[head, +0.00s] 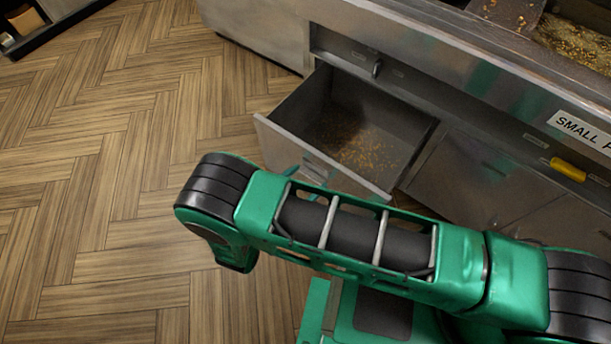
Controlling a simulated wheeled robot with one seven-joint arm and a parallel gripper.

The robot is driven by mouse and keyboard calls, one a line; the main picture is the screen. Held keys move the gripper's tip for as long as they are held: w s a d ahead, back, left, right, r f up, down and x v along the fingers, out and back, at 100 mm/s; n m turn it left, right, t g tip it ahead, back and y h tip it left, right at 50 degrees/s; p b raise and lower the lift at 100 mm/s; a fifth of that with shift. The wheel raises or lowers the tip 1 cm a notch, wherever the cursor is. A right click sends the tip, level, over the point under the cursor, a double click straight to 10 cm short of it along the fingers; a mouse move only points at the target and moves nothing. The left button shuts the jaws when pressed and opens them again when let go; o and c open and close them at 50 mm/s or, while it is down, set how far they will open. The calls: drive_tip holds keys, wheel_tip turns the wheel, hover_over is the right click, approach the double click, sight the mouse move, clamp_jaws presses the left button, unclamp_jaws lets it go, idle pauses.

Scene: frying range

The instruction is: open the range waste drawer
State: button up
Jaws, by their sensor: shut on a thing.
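The range waste drawer (283,141) is a grey metal drawer under the range, pulled well out. Its inside shows, with yellow-brown crumbs on the bottom. A pale handle (313,172) is on its front, partly covered by my green arm. Of my gripper (292,171) only small teal slivers show at the drawer front beside the handle; it is shut on the handle. The fingertips and the lower drawer front are hidden behind the arm.
The steel range (440,75) runs along the upper right, with crumb-filled wells on top, a dark knob (377,68) and a yellow handle (568,169). Closed cabinet doors (480,175) stand right of the drawer. The wooden floor (120,150) at left is clear.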

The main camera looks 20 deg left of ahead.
drive_tip(key=o, duration=1.5)
drive_tip(key=v, duration=1.1)
drive_tip(key=shift+f, duration=0.1)
